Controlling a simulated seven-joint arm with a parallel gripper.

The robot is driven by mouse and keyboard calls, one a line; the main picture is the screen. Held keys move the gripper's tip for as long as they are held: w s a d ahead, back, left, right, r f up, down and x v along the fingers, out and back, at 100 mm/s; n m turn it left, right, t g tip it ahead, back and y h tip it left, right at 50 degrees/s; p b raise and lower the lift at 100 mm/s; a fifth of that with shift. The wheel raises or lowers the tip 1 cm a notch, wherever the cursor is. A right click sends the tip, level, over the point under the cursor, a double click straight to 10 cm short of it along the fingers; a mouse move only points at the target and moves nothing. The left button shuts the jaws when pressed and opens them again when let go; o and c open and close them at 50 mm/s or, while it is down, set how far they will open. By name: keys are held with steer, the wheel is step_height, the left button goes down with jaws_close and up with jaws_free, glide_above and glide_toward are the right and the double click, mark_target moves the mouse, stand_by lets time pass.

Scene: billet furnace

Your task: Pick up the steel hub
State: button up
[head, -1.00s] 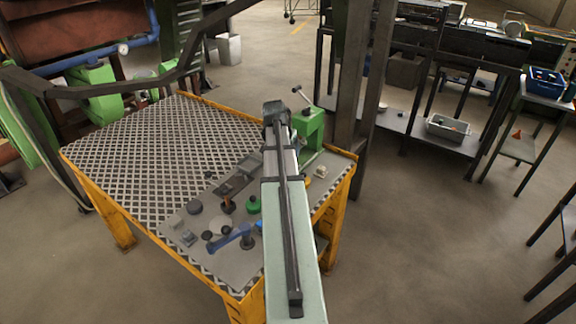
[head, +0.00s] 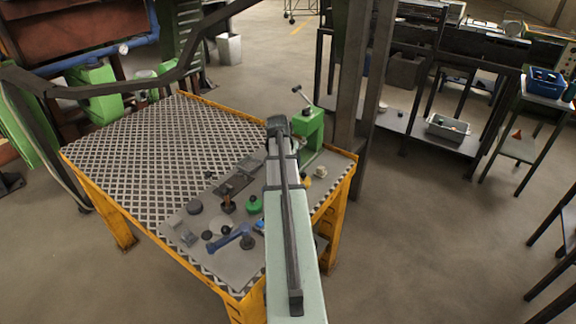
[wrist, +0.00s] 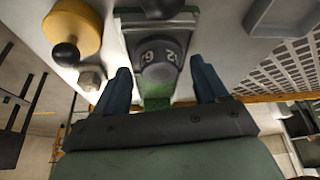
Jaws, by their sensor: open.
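My gripper (wrist: 162,80) is open in the wrist view, with its two dark blue fingers apart. A dark grey round piece with pale numerals (wrist: 160,62) shows in the gap between the fingers, with no visible contact. I cannot tell for sure whether it is the steel hub. A small pale faceted piece (wrist: 91,80) lies left of the fingers.
A yellow round part with a black knob (wrist: 73,32) is close to the left finger. A grey tray (wrist: 284,18) is at upper right. In the head view a green vise (head: 309,128) stands at the yellow table's (head: 118,222) right corner. The patterned left tabletop is clear.

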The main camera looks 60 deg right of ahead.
steer(key=shift+c, duration=0.2)
jaws_close()
stand_by(0.4)
steer(key=shift+r, duration=0.15)
